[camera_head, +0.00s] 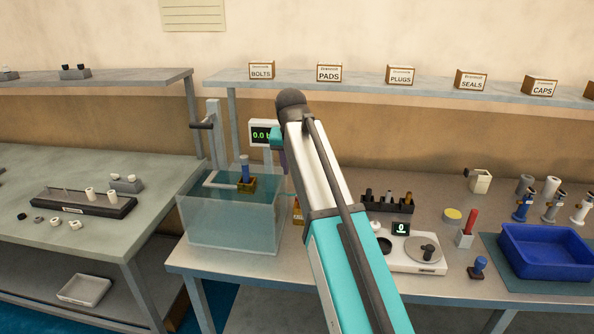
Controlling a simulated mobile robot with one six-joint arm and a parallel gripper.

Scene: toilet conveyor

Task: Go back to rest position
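My arm, white and teal, rises from the bottom of the head view to a dark rounded joint in front of the shelf. A small teal and purple part shows just left of the arm, beside the display. The fingers of my gripper are hidden behind the arm or too small to make out. Whether anything is held cannot be seen.
A scale (416,252), a blue bin (548,252) and a dark rack (388,203) crowd the right bench. Labelled boxes line the shelf (420,92).

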